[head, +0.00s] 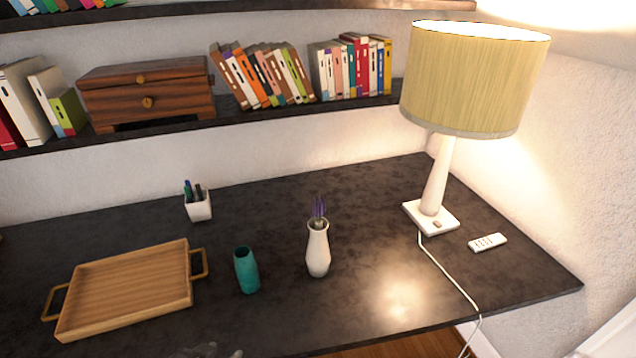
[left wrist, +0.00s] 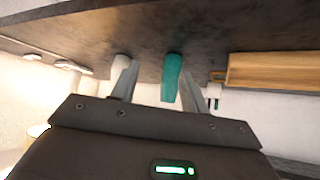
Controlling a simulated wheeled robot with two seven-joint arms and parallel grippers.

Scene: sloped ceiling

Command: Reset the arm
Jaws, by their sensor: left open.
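My left gripper (head: 210,351) shows only as a grey tip at the bottom edge of the head view, in front of the desk's near edge. In the left wrist view its two fingers (left wrist: 156,80) stand apart with nothing held. A teal vase (head: 247,270) stands upright on the dark desk beyond the gripper; the left wrist view shows it inverted (left wrist: 172,75), between the fingers in the picture and apart from them. A white vase (head: 318,250) with purple flowers stands to its right. My right gripper is in neither view.
A wooden tray (head: 130,290) with brass handles lies on the desk (head: 375,235) at left. A white pen cup (head: 198,206), a lamp (head: 436,195) with a cord and a white remote (head: 487,242) also stand or lie there. A shelf (head: 225,108) with books hangs behind.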

